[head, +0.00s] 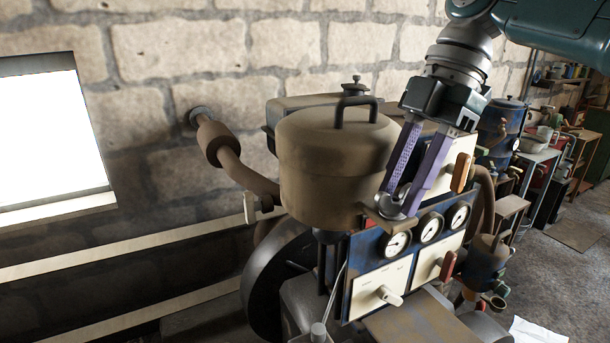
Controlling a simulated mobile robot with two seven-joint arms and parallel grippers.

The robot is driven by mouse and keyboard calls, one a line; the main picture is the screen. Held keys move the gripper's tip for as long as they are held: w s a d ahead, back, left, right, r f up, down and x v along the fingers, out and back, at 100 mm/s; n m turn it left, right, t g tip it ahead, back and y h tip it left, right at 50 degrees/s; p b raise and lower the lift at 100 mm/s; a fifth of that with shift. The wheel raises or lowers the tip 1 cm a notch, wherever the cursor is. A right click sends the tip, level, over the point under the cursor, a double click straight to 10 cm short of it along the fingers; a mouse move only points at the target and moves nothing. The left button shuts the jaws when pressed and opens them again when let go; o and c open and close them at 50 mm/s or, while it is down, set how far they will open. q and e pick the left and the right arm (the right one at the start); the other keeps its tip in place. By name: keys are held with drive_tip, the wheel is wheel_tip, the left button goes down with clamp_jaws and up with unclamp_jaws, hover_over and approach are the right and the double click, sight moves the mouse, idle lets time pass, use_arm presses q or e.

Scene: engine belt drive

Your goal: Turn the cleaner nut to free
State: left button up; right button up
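My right gripper (399,200) reaches down from the upper right in the head view. Its two purple fingers are spread apart, with their tips on either side of a small grey metal piece (396,204) that looks like the nut. The piece sits on a brown bracket (385,222) above the gauge panel. The fingertips overlap it, so I cannot tell whether they grip it or only surround it. Beside it on the left is a large brown round canister (325,165) with a handle on its lid. My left gripper is not in view.
A blue panel (365,262) with several round gauges and white switch plates stands just below the gripper. A brown pipe (235,165) runs from the stone wall towards the canister. Shelves and benches stand at the right, with open floor (540,270) in front.

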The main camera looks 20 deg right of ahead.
drive_tip(key=shift+o, duration=1.4)
